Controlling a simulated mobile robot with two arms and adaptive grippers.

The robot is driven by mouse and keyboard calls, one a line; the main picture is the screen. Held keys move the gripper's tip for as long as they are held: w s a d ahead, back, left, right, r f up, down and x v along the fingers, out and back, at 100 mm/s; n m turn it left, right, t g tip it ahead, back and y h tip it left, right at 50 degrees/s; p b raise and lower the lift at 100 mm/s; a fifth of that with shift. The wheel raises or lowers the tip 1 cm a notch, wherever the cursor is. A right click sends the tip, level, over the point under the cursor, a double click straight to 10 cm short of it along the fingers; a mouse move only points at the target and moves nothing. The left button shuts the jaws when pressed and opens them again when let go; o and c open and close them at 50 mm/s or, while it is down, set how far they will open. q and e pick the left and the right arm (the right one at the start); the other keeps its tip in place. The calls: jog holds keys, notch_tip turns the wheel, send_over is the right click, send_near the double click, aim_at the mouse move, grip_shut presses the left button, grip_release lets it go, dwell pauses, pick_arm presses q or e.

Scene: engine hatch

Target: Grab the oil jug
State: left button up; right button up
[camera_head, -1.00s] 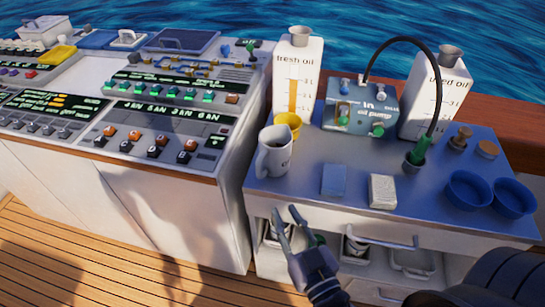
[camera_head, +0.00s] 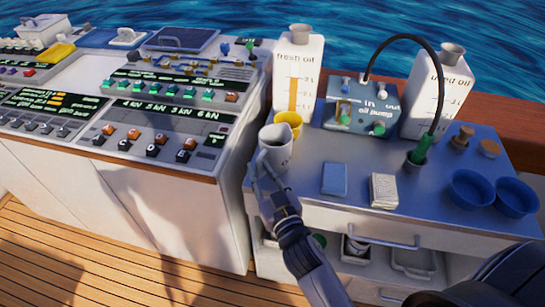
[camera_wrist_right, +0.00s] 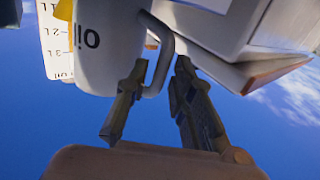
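My right gripper (camera_head: 262,166) is at the jug's front left side. In the wrist view its two fingers (camera_wrist_right: 161,68) are apart, with the lower part of the handle between their tips. No firm contact shows. My left gripper is not in view.
A yellow cup (camera_head: 289,122) and the fresh oil canister (camera_head: 299,75) stand close behind the jug. The control console (camera_head: 165,120) is just left. A blue block (camera_head: 334,179), a white block (camera_head: 384,191) and blue bowls (camera_head: 470,189) lie to the right.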

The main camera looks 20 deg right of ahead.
jog(key=shift+w, duration=1.1)
jog(key=shift+s, duration=0.1)
jog(key=shift+c, duration=0.4)
grip_shut()
